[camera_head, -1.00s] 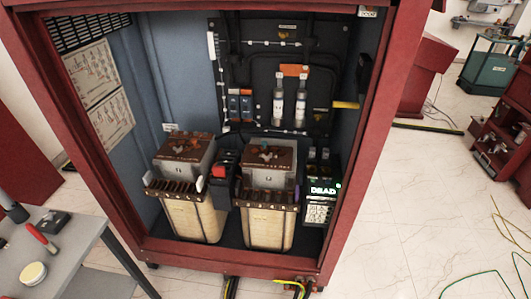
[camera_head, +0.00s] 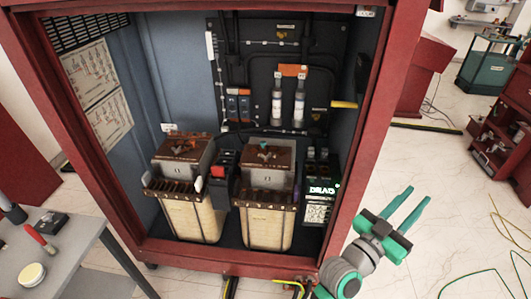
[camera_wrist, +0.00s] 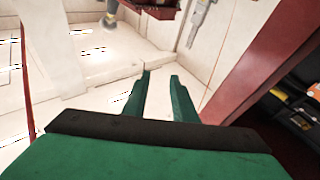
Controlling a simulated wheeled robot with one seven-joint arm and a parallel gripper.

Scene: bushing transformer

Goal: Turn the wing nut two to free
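Two transformers stand side by side in the red cabinet, each with a rusty brown top: the left one (camera_head: 187,215) and the right one (camera_head: 264,225). A small teal piece (camera_head: 264,146) sits on the right top, and a small orange-brown piece (camera_head: 190,143) on the left top. They may be wing nuts, but they are too small to tell, and I cannot say which is number two. My green gripper (camera_head: 418,197) is outside the cabinet, right of its front frame, open and empty. Its two parted fingers (camera_wrist: 160,76) also show in the wrist view, with nothing between them.
The red cabinet frame (camera_head: 346,165) stands between my gripper and the transformers. A black box with a lit display (camera_head: 321,190) is right of the right transformer. A grey table (camera_head: 75,250) with tools is at lower left.

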